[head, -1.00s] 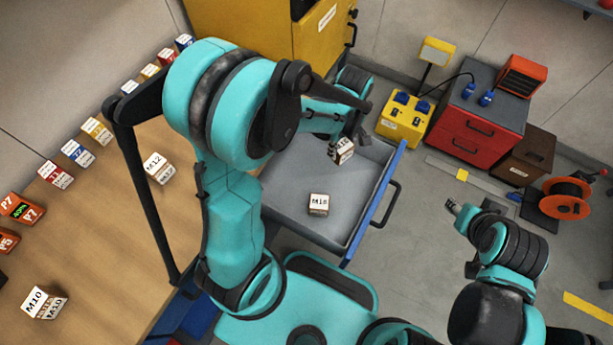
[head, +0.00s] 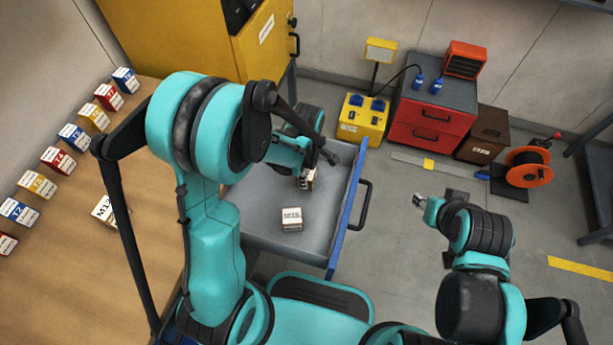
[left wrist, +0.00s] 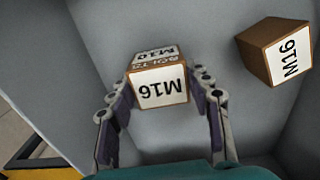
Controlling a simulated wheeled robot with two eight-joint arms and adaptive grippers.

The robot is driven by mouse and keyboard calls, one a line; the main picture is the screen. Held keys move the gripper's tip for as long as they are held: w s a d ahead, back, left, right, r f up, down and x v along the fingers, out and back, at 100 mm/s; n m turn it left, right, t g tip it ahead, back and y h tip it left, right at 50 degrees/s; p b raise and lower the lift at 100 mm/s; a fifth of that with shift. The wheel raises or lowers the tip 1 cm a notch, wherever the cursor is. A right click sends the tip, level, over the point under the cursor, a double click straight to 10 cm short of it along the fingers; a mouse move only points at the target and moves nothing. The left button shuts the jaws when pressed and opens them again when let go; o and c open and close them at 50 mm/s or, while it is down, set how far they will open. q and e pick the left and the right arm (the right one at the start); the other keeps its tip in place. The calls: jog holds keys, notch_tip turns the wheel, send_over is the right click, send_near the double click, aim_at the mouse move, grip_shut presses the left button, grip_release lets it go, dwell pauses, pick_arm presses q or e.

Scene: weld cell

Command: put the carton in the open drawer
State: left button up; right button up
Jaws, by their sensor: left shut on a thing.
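The carton (head: 308,182), white and brown with an M16 label, is between the fingers of my left gripper (head: 312,170) over the open drawer (head: 258,212). In the left wrist view the carton (left wrist: 160,86) sits between both fingers of my left gripper (left wrist: 164,112), which is shut on it. I cannot tell whether its underside touches the drawer floor.
The workbench (head: 75,260) at left carries a row of coloured boxes and an M12 carton (head: 105,210). A yellow cabinet (head: 200,45) stands behind. A yellow socket box (head: 362,120), red drawer unit (head: 430,120) and cable reel (head: 528,167) stand beyond the drawer's right side.

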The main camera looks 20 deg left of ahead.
pick_arm(q)
jog(key=shift+f, duration=0.45)
pick_arm(e)
jog(key=shift+f, duration=0.25)
pick_arm(q)
jog(key=shift+f, duration=0.2)
jog(key=o, duration=1.6)
pick_arm(e)
jog(key=shift+f, duration=0.15)
pick_arm(q)
jog(key=shift+r, duration=0.1)
